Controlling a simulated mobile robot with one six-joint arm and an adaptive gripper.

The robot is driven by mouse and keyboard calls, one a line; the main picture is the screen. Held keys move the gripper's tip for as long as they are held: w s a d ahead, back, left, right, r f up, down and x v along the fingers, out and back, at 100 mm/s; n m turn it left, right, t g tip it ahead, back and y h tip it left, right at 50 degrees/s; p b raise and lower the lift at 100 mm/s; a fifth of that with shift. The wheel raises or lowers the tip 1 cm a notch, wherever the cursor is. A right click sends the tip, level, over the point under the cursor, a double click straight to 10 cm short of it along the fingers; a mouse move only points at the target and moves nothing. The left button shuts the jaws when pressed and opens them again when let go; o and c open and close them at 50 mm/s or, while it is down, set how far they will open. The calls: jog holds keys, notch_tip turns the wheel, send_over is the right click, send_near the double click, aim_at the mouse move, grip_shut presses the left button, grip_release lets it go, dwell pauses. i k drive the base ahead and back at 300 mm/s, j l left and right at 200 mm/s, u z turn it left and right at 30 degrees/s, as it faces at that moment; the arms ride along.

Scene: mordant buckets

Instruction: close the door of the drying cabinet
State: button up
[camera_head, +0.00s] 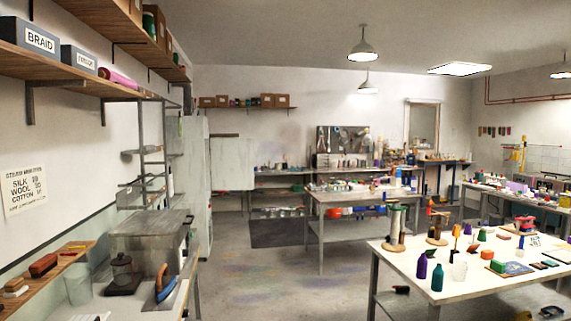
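A tall pale grey-white cabinet (197,185) stands against the left wall, beyond the metal shelf rack. It looks like the drying cabinet, but no label on it can be read. A flat pale panel (233,164) stands out to the right of its upper part and looks like its door, swung open. The panel's hinge side is close to the cabinet's edge; the join is too small to make out. The cabinet's inside is hidden from here. My gripper and arm are not in view.
A worktable (365,197) stands right of centre, and a white-topped table (480,262) fills the right front. The grey floor (255,285) between is open.

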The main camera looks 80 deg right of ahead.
aim_at(232, 159)
jog(key=z, duration=0.45)
jog(key=l+z, duration=0.1)
jog(key=z, duration=0.8)
jog(key=i+z, duration=0.1)
jog(key=z, duration=0.8)
jog(key=i+z, duration=0.25)
jog(key=i, duration=11.6)
jog(key=i+u, duration=0.2)
jog(key=i, duration=0.35)
jog(key=i+l+u, duration=0.25)
jog(key=i, duration=0.25)
jog(key=i+l+u, duration=0.2)
jog(key=i, duration=0.35)
